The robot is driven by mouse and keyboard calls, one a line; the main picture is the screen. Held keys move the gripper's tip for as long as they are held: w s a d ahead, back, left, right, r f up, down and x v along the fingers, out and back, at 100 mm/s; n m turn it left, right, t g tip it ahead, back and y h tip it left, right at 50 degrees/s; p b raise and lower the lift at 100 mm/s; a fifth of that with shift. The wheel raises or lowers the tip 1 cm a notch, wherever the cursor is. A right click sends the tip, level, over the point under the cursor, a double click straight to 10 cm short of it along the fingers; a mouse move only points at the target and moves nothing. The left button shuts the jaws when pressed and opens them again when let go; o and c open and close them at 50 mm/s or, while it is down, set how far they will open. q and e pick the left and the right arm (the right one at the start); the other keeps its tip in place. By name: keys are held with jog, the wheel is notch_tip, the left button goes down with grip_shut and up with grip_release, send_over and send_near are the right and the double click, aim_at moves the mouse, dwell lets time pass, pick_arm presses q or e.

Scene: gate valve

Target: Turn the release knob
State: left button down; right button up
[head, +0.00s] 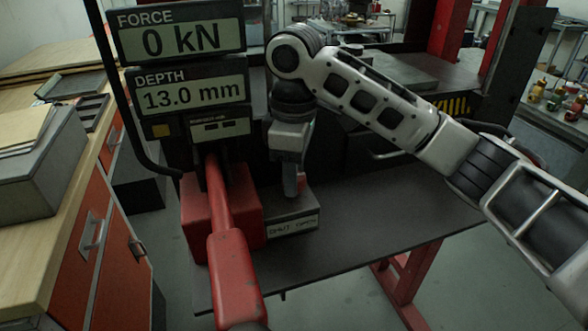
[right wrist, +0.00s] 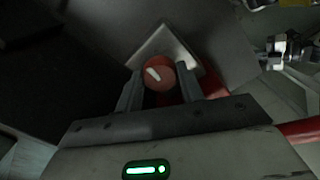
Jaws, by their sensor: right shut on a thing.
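The release knob (right wrist: 158,74) is a round red knob with a white pointer mark, in the right wrist view. It sits on a metal plate (right wrist: 178,45) between the two fingers of my right gripper (right wrist: 160,85), which is shut on it. The pointer slants towards the upper left in that view. In the head view my right gripper (head: 292,182) reaches down over a low grey block (head: 290,226) with a label that seems to read "SHUT OPEN". The gripper mostly hides the knob there. My left gripper is not in view.
A red lever (head: 234,265) slopes up from a red housing (head: 195,220) left of the block. Above stand displays reading "FORCE 0 kN" (head: 178,30) and "DEPTH 13.0 mm" (head: 190,90). The dark bench top (head: 365,220) is clear to the right. A wooden workbench (head: 30,225) stands left.

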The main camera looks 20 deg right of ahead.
jog(key=shift+r+n, duration=0.15)
jog(key=shift+n, duration=0.35)
jog(key=o, duration=1)
notch_tip(320, 180, up, 16)
jog(key=shift+f, duration=0.1)
